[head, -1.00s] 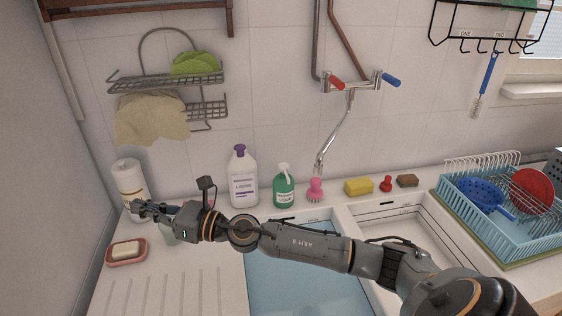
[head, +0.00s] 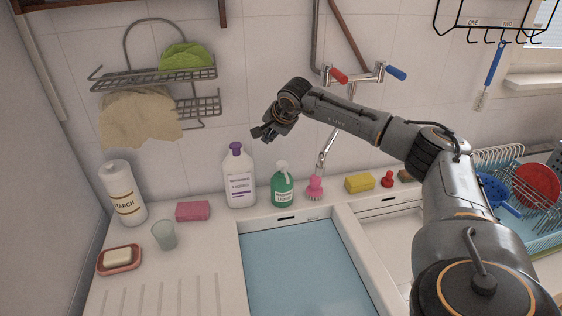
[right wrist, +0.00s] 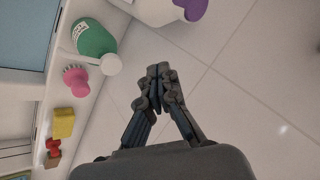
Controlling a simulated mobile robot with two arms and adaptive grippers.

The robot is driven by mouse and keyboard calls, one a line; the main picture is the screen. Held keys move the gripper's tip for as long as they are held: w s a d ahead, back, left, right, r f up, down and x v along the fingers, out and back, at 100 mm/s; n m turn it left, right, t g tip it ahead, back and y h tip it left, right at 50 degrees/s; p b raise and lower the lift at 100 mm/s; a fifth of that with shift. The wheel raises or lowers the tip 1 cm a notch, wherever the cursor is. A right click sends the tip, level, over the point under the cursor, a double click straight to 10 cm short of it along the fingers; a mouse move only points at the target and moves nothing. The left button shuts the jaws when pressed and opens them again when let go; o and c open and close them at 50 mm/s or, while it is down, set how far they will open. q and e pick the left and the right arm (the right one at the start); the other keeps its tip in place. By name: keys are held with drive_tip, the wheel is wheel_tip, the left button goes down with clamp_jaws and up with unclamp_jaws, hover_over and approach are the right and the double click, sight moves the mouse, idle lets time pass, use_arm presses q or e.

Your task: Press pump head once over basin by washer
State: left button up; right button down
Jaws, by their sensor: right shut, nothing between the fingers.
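A green liquid bottle (head: 283,190) with a white pump head (head: 281,167) stands upright on the ledge behind the basin (head: 300,265), which holds blue water. In the right wrist view the bottle (right wrist: 95,36) and its white pump head (right wrist: 109,64) show at upper left. My right gripper (head: 262,133) is above and slightly left of the pump head in the head view, apart from it. Its fingers meet (right wrist: 158,82) with nothing between them. My left gripper is not in view.
A white bottle with a purple cap (head: 240,178) stands left of the green bottle, and a pink brush (head: 315,189) stands right of it. The tap (head: 328,147) rises behind. A glass (head: 164,236) and pink sponge (head: 193,211) sit left. A dish rack (head: 540,235) is at right.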

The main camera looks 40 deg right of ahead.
drive_tip(key=r+h, duration=0.1)
drive_tip(key=r, duration=0.1)
hover_over(283, 163)
drive_tip(key=shift+s+a+f+g, duration=0.1)
drive_tip(key=shift+f+g, duration=0.15)
drive_tip(key=shift+g, duration=0.05)
drive_tip(key=shift+f, duration=0.15)
wheel_tip(283, 163, down, 8)
drive_tip(key=b, duration=0.6)
drive_tip(key=shift+f+b, duration=0.3)
idle(0.8)
drive_tip(key=shift+f, duration=0.4)
